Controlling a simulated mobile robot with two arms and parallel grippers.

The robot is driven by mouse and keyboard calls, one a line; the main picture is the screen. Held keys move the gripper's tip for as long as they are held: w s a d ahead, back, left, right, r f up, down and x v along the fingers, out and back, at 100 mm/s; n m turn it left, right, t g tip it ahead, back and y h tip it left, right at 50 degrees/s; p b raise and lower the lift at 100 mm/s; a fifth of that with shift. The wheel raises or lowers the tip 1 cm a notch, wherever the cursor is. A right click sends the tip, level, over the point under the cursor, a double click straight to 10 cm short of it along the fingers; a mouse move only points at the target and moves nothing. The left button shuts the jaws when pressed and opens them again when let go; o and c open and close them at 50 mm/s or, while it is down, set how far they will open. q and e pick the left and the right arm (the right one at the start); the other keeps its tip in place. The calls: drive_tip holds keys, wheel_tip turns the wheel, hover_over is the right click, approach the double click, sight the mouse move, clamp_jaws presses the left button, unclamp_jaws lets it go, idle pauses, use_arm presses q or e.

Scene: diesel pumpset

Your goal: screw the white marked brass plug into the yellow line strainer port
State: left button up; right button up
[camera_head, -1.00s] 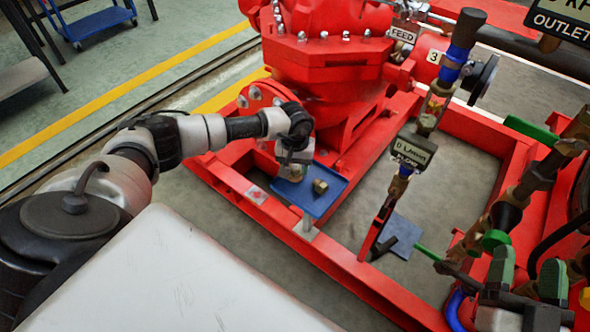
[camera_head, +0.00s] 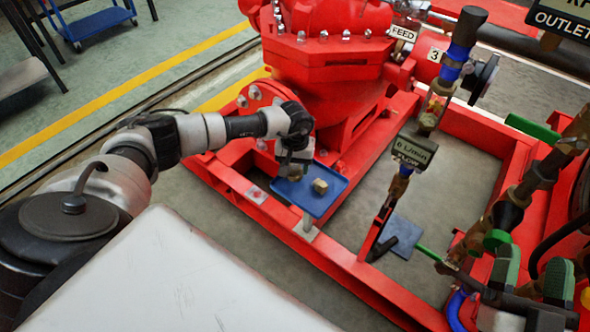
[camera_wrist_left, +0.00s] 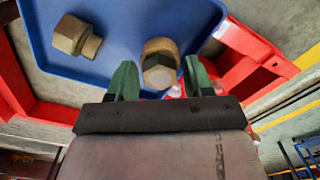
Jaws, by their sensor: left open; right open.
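My left gripper (camera_head: 294,172) is open, low over the blue tray (camera_head: 334,186). In the left wrist view its green fingers (camera_wrist_left: 160,80) stand on either side of a brass plug (camera_wrist_left: 160,52) with a pale end face. I cannot tell whether they touch it. A second brass plug (camera_wrist_left: 75,36) lies on its side on the tray; it also shows in the head view (camera_head: 320,186). My right gripper (camera_head: 530,272) is at the lower right, its green fingers apart and empty. I cannot pick out the yellow line strainer port for sure.
The red frame (camera_head: 270,225) surrounds the tray. A flow display (camera_head: 412,150) on an upright pipe stands right of it. Pipes and a green handle (camera_head: 532,128) crowd the right side. The red pump (camera_head: 330,65) rises behind the tray.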

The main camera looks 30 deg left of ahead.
sight(295, 166)
use_arm(q)
drive_tip(key=c, duration=0.8)
drive_tip(key=shift+r+p, duration=0.65)
drive_tip(key=shift+r, duration=0.35)
drive_tip(key=shift+r+p, duration=0.5)
drive_tip(key=shift+r, duration=0.25)
use_arm(e)
wheel_tip(295, 166, down, 7)
drive_tip(key=d+g+h, duration=0.1)
drive_tip(key=g+h, duration=0.1)
drive_tip(key=g, duration=0.4)
drive_tip(key=shift+w+r, duration=0.15)
drive_tip(key=shift+w, duration=0.15)
